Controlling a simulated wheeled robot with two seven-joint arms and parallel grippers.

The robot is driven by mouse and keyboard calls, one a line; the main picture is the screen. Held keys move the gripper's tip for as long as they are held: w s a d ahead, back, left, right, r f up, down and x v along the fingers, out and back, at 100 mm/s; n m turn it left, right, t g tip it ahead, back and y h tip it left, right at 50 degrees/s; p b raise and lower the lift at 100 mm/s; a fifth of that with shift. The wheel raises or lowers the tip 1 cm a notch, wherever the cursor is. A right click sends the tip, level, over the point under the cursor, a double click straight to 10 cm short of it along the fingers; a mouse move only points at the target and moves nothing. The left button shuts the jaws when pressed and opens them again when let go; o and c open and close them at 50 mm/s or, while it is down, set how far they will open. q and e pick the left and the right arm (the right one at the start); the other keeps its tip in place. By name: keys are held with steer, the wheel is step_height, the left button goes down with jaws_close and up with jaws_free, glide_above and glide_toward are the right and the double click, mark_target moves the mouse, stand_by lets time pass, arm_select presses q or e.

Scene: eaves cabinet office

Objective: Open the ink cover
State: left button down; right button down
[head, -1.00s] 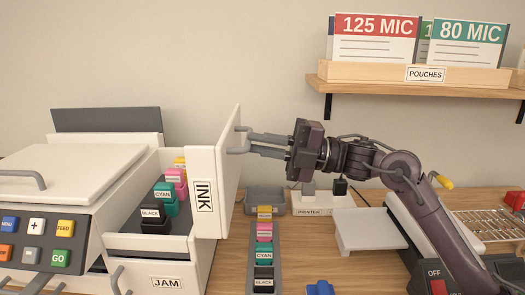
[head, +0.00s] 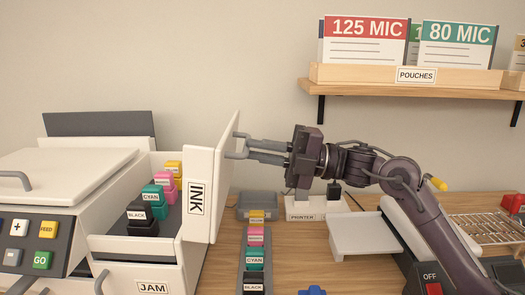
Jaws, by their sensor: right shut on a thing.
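The white ink cover (head: 226,175), labelled INK on its edge, stands swung out from the printer (head: 70,180) on the left. The ink bay behind it is exposed, with black (head: 141,218), cyan (head: 154,199), magenta and yellow cartridges inside. My right gripper (head: 243,148) is at the handle (head: 236,155) on the cover's right face, with its fingers shut on the handle. The contact at the fingertips is small and partly hidden. My left gripper is not in view.
A tray of spare cartridges (head: 255,262) lies on the desk right of the cover. Behind it are a grey bin (head: 257,205) and a power strip labelled PRINTER (head: 310,207). A JAM panel (head: 152,288) is below the bay. A shelf of pouches (head: 420,84) hangs above.

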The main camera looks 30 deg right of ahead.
steer(key=c, duration=1.8)
jaws_free()
steer(key=shift+a+f, duration=0.15)
steer(key=shift+f, duration=0.2)
steer(key=shift+c, duration=0.2)
steer(key=o, duration=0.3)
steer(key=shift+w+a+r, duration=0.1)
steer(key=shift+w+a, duration=0.05)
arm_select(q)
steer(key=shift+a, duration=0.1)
arm_select(e)
steer(key=shift+o, duration=0.2)
